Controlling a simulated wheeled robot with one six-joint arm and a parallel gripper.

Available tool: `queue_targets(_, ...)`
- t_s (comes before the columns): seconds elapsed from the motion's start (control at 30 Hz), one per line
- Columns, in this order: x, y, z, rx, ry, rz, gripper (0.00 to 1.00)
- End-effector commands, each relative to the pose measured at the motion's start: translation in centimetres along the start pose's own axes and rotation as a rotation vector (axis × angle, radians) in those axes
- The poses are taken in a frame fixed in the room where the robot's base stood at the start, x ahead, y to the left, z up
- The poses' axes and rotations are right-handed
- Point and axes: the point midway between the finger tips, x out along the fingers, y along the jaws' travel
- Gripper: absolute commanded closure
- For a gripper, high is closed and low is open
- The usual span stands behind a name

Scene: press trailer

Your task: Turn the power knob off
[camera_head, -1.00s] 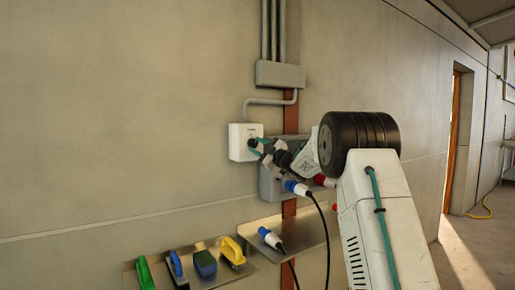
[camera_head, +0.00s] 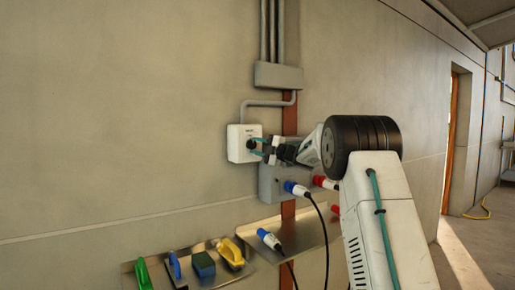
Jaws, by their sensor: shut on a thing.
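The power knob (camera_head: 251,144) is a small black knob on the front of a white switch box (camera_head: 236,143) on the wall. The knob's exact pointing direction is too small to read. The box's label is too small to read in full.
A grey socket box (camera_head: 268,183) with a blue plug (camera_head: 296,188) and a red plug (camera_head: 325,182) sits just below my gripper. A metal shelf (camera_head: 215,277) holds brushes and a sponge. Grey conduits (camera_head: 272,40) run above.

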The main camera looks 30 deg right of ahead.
Motion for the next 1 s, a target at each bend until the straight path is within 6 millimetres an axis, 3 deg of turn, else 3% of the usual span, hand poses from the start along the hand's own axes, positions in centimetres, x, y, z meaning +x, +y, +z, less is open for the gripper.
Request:
queue_targets(0.33,0.0,0.0,0.0,-0.004,-0.001,-0.001,0.86)
queue_targets(0.37,0.0,0.0,0.0,-0.004,-0.001,-0.001,0.61)
queue_targets(0.43,0.0,0.0,0.0,-0.003,-0.001,-0.001,0.42)
queue_targets(0.77,-0.3,0.0,0.0,-0.002,-0.001,-0.001,0.42)
queue_targets(1.0,-3.9,0.1,0.1,-0.001,-0.003,0.0,0.42)
